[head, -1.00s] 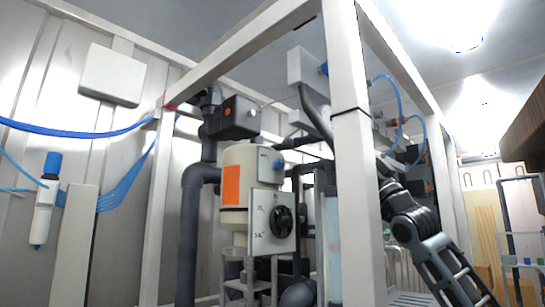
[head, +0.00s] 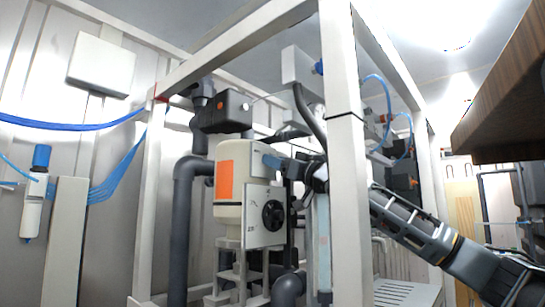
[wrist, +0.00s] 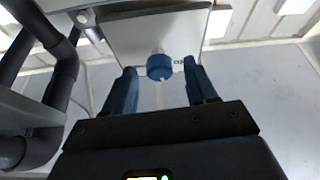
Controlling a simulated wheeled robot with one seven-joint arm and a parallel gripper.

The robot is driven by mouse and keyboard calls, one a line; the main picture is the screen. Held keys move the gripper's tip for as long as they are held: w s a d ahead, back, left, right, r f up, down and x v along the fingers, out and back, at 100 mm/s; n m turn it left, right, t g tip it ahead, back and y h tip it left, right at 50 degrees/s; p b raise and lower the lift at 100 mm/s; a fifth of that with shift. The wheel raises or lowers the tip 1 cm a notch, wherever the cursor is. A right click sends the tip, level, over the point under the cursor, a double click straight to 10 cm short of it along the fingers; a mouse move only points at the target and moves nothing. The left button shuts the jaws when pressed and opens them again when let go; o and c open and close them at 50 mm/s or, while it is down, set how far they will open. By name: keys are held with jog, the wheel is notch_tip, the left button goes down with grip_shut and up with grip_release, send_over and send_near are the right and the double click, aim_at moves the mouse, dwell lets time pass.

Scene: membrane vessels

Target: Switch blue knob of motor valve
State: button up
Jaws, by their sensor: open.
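The blue knob (wrist: 159,66) shows in the wrist view on the face of a pale box (wrist: 125,38), with small dark lettering beside it. My gripper (wrist: 163,80) is open, with one blue finger on each side of the knob. The knob sits between the fingers in the picture; I see no contact, and the depth gap is hard to judge.
A white frame post (head: 346,190) stands in front of part of my arm. Dark pipes (head: 184,220) run left of the vessel, and dark pipes (wrist: 55,90) also show at the wrist view's left. A brown overhang (head: 510,110) is at upper right.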

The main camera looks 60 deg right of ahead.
jog(key=shift+x, duration=1)
jog(key=c, duration=1.1)
